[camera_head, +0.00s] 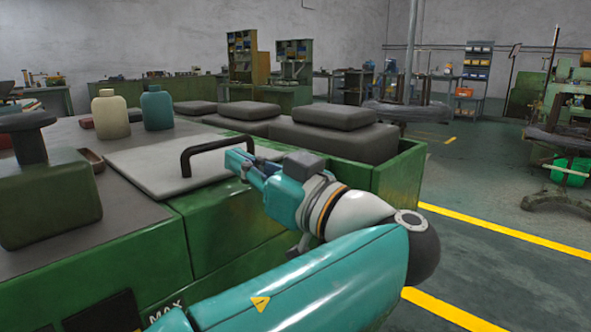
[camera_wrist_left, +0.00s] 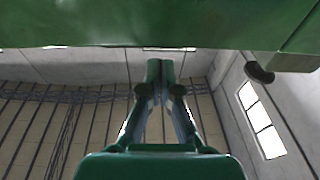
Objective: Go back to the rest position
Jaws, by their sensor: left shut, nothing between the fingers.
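My left gripper (camera_head: 238,160) is shut and empty. In the head view its tips are close to the dark handle (camera_head: 216,148) on the light grey lid (camera_head: 150,162) of the green machine (camera_head: 232,215); I cannot tell whether they touch it. My left forearm crosses the front of the machine from the bottom. In the left wrist view the gripper's fingers (camera_wrist_left: 160,72) meet at their tips, with a green surface (camera_wrist_left: 150,22) across the top of the picture. My right gripper is not in view.
A cream bottle (camera_head: 110,115) and a teal bottle (camera_head: 157,110) stand on the machine top. A dark green block with a knob (camera_head: 45,205) is at the left. Dark grey pads (camera_head: 335,140) lie behind the lid. Open floor with yellow lines (camera_head: 500,238) is at the right.

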